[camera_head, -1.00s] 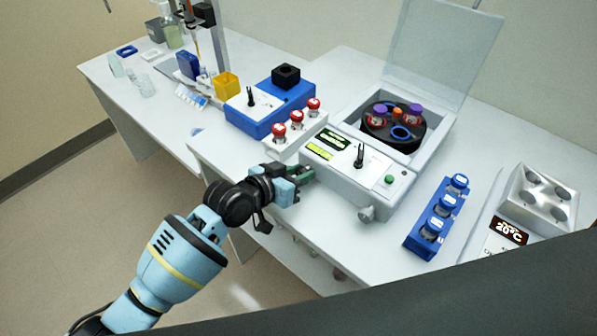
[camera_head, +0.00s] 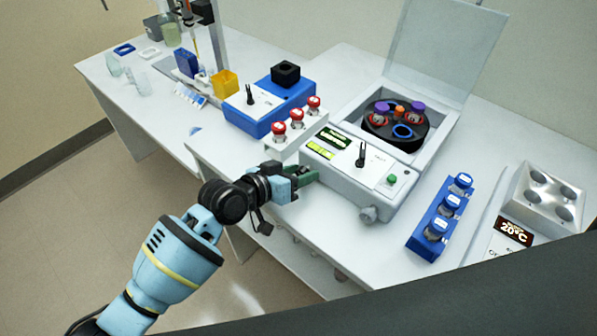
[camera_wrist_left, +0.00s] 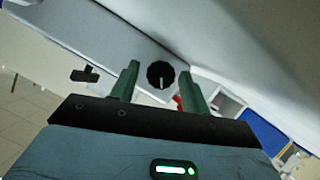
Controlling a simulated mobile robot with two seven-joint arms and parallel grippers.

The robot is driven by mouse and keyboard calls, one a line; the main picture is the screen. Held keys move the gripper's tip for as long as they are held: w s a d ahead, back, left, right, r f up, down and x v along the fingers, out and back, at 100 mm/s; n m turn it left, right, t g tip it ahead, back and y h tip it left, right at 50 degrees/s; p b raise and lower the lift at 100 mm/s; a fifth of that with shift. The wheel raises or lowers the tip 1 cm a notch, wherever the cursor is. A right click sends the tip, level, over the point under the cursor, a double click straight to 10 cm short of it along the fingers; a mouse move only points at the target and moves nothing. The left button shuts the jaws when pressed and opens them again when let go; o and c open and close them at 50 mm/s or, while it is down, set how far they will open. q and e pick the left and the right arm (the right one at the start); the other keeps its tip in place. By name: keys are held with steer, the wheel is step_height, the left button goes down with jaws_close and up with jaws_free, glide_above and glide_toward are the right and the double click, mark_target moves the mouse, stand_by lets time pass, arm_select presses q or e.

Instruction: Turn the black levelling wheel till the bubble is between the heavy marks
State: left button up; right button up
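The black levelling wheel (camera_wrist_left: 160,75), with a white pointer line, shows in the left wrist view on a grey panel, between the two green fingers. In the head view my gripper and the machine hide it. My left gripper (camera_head: 311,174) is at the left front corner of the grey centrifuge (camera_head: 345,190). It also shows in the left wrist view (camera_wrist_left: 161,88), with its fingers apart and the wheel in the gap; I cannot tell contact. A yellow-green strip (camera_head: 320,151), possibly the bubble level, is on the panel; its bubble is too small to read. My right gripper is out of view.
Red-capped tubes (camera_head: 297,118) stand in a white rack close behind the gripper. A grey knob (camera_head: 370,214) sticks out of the machine's front. A blue rack (camera_head: 438,222) of tubes stands right. The open lid (camera_head: 440,50) stands up behind.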

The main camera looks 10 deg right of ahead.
arm_select(q)
steer(key=shift+a, duration=0.1)
steer(key=shift+s+a+r, duration=0.15)
steer(key=shift+a, duration=0.05)
steer(key=shift+v, duration=3.55)
